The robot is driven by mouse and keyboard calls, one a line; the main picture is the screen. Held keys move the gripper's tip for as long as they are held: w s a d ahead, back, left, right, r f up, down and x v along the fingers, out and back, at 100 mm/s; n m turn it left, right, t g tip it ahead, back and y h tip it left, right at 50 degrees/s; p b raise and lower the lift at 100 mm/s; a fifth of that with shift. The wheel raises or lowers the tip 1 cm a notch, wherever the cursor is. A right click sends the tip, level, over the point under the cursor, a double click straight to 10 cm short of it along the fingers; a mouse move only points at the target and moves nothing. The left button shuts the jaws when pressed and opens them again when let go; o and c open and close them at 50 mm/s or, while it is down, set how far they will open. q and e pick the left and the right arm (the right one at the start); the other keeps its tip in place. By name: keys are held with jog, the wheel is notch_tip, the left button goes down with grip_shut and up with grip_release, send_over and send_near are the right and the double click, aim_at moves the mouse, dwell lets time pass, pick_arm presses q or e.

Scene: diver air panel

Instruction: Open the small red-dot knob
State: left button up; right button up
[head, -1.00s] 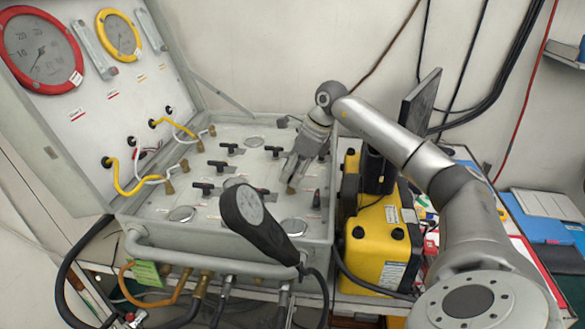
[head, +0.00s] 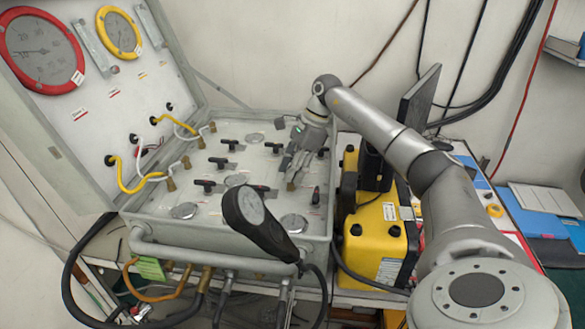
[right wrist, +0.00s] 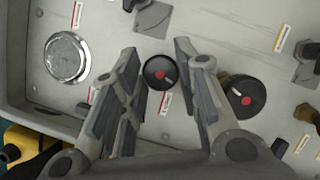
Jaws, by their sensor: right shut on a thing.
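The small red-dot knob (right wrist: 160,72) is a round black knob with a red mark on the panel. It sits between the two fingers of my right gripper (right wrist: 158,62) in the right wrist view, and the gripper is shut on it. A larger black knob with a red dot (right wrist: 241,96) stands just right of the right finger. In the head view my right gripper (head: 291,176) points down at the right part of the grey panel (head: 160,232); the small knob is hard to make out there. My left gripper is not in view.
A black handheld gauge (head: 252,208) stands up at the panel's front. Black T-handles (head: 205,186) and round silver discs (head: 295,223) are spread over the panel. A yellow case (head: 375,240) stands close on the right. The open lid with gauges (head: 42,50) rises on the left.

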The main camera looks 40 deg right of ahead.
jog(key=o, duration=1)
jog(key=v, duration=1.2)
